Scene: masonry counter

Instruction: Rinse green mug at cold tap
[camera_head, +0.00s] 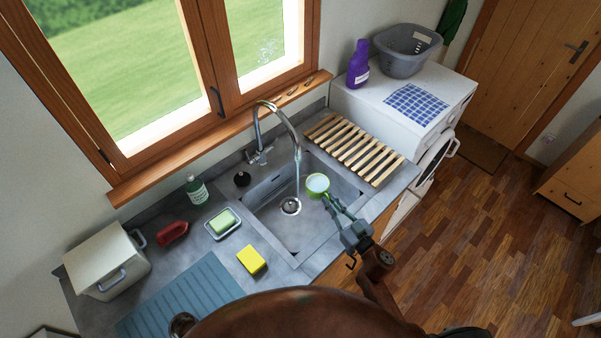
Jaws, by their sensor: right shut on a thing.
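The green mug (317,185) is over the right part of the sink basin (270,205), and its pale inside faces up toward me. My right gripper (330,200) is shut on the green mug from its lower right side. The curved metal tap (279,115) stands behind the basin. A thin stream of water (297,175) falls from its spout into the basin. The mug is just right of the stream; I cannot tell whether they touch. My left gripper is not in view.
A slatted wooden rack (353,148) lies right of the basin. Left of it are a soap dish (222,224) with green soap, a yellow sponge (251,260), a green bottle (196,189) and a red object (173,233). A blue mat (180,298) lies at front left.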

